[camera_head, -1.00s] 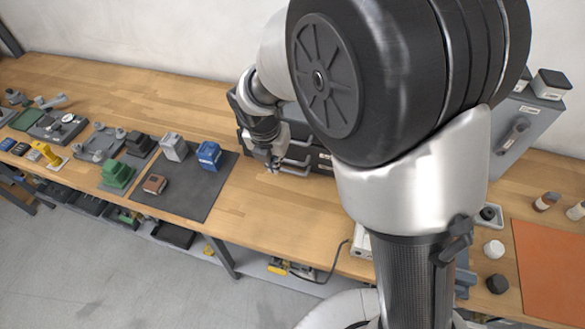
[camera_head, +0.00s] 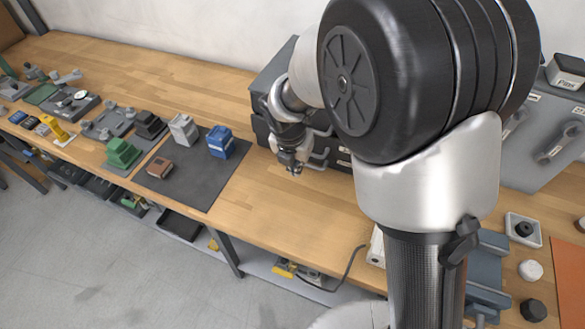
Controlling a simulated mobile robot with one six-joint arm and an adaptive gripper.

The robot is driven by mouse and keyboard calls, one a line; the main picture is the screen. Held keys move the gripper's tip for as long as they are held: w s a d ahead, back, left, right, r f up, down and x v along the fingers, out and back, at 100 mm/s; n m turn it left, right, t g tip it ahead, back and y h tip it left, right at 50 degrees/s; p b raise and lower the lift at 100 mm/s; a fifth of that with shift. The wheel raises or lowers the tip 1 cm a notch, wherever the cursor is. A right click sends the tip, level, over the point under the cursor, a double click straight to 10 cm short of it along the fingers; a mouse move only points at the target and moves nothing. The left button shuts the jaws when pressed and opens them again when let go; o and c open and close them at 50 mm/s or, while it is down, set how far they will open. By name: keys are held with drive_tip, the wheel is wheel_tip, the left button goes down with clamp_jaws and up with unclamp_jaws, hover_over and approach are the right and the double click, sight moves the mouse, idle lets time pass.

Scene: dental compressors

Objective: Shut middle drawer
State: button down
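A dark grey drawer cabinet (camera_head: 273,72) stands on the wooden bench against the back wall. My arm hides much of it. Pale bar handles (camera_head: 318,161) show on its front, just right of my gripper. Which handle belongs to the middle drawer, and how far each drawer is out, I cannot tell. My gripper (camera_head: 293,171) points down in front of the cabinet, close to the handles, over bare bench. It is small in the view; I cannot tell whether its fingers are open or touch a drawer.
A black mat (camera_head: 190,185) left of the cabinet holds a blue block (camera_head: 221,142), a white-grey block (camera_head: 183,130) and a brown block (camera_head: 160,167). A grey case (camera_head: 540,145) stands at the right. The bench (camera_head: 262,212) is clear in front of my gripper.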

drive_tip(key=shift+w+d+r, duration=0.15)
drive_tip(key=shift+w+d, duration=0.15)
drive_tip(key=shift+w, duration=0.45)
drive_tip(key=shift+w+d+p, duration=0.2)
drive_tip(key=shift+w+p, duration=0.35)
drive_tip(key=shift+p, duration=0.05)
drive_tip(key=shift+w+d+p, duration=0.15)
drive_tip(key=shift+w+p, duration=0.35)
drive_tip(key=shift+p, duration=0.05)
